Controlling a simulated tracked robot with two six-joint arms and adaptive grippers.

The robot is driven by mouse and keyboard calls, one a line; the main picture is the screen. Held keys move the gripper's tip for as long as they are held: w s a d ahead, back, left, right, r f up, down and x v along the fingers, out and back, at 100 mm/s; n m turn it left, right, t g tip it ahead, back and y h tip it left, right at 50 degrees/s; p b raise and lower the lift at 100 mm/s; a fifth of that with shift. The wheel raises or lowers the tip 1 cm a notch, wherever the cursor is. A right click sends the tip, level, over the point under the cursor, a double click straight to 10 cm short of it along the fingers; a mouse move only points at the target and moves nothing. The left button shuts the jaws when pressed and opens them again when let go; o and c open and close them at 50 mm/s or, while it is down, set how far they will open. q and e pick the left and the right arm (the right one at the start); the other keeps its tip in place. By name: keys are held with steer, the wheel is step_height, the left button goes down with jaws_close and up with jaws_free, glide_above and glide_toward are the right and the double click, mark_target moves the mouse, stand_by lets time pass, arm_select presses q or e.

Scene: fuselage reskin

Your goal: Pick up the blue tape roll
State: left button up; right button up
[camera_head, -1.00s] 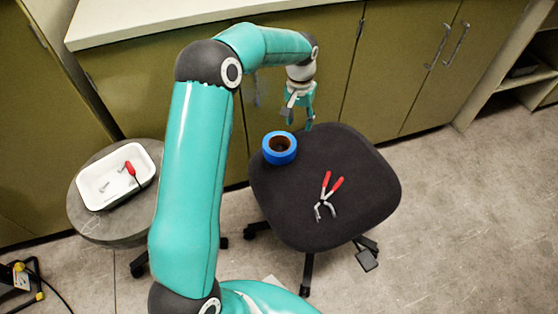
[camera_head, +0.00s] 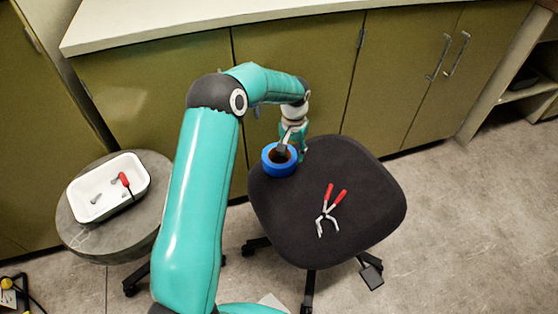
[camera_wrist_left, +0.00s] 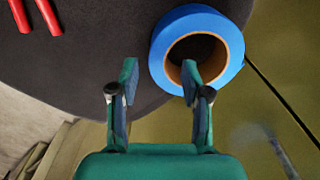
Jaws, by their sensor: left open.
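The blue tape roll (camera_head: 269,165) lies flat at the back left edge of the black chair seat (camera_head: 340,190). It also shows in the left wrist view (camera_wrist_left: 228,50), with its brown core and open hole. My left gripper (camera_head: 292,150) is open and points down at the roll. In the left wrist view, one fingertip of my left gripper (camera_wrist_left: 160,78) overlaps the roll's hole and the other is outside the ring, with part of the ring's wall between them. I cannot tell whether the fingers touch it. My right gripper is not in view.
Red-handled pliers (camera_head: 329,209) lie on the seat, right of the roll. A round stool (camera_head: 90,240) at the left holds a white tray (camera_head: 85,213) with a red-handled screwdriver (camera_head: 125,182). Olive cabinets (camera_head: 300,75) stand close behind the chair.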

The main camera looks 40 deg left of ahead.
mark_target(293, 159)
arm_select(q)
steer(key=f, duration=0.2)
steer(key=f+b, duration=0.1)
steer(key=f, duration=0.1)
steer(key=shift+w+f, duration=0.2)
steer(key=shift+f, duration=0.2)
jaws_close()
